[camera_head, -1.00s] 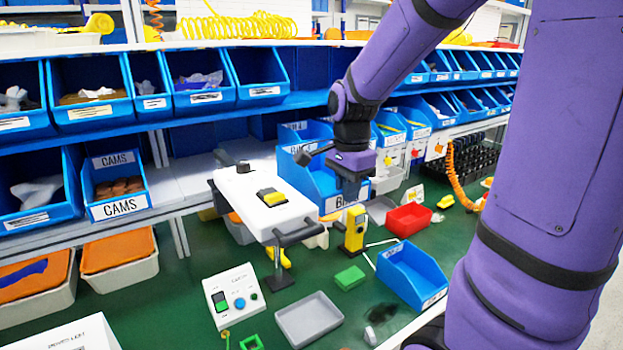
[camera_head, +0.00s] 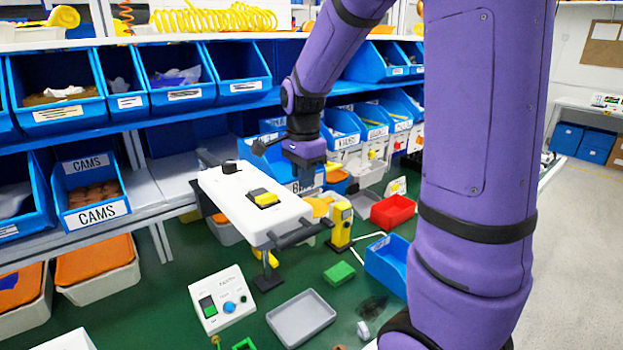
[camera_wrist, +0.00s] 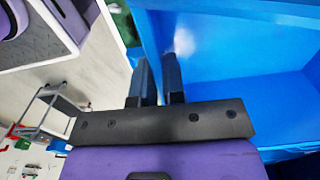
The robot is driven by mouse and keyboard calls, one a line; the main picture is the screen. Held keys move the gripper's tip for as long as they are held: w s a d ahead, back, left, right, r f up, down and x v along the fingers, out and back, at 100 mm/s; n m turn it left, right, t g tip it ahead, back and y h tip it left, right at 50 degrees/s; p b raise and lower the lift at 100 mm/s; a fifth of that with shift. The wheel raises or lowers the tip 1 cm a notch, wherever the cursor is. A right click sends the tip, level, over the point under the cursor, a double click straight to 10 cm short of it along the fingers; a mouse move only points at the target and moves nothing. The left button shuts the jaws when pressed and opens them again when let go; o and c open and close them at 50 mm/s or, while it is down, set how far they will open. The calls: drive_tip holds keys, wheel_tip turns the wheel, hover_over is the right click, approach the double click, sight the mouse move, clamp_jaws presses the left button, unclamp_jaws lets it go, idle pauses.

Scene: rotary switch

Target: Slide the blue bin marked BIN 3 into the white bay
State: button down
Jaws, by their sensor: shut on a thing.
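The blue bin marked BIN 3 (camera_head: 306,186) is at the lower shelf, behind the white machine; only the start of its label shows in the head view. My gripper (camera_head: 303,172) is above its front, pointing down. In the wrist view the two dark fingers (camera_wrist: 158,82) are close together at the bin's wall, and the blue interior of the bin (camera_wrist: 235,50) fills the right side. The gripper is shut on the bin's wall. A pale, empty shelf space (camera_head: 165,190), likely the white bay, lies left of it. The bin's underside is hidden.
A CAMS bin (camera_head: 93,190) stands left of the pale space. The white machine (camera_head: 250,200) with black handles stands in front of the shelf. A yellow device (camera_head: 341,226), a red tray (camera_head: 393,212) and a grey tray (camera_head: 300,318) are on the green surface.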

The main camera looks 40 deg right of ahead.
drive_tip(key=w, duration=1.3)
drive_tip(key=shift+w+f, duration=0.2)
drive_tip(key=shift+w, duration=0.2)
drive_tip(key=shift+w+f, duration=0.25)
drive_tip(key=shift+w, duration=0.95)
drive_tip(key=shift+w+f, duration=0.2)
drive_tip(key=shift+w, duration=1)
drive_tip(key=c, duration=1.1)
unclamp_jaws()
drive_tip(key=shift+r, duration=0.1)
wheel_tip(320, 180, up, 11)
drive_tip(key=shift+f, duration=0.2)
drive_tip(key=shift+s, duration=0.1)
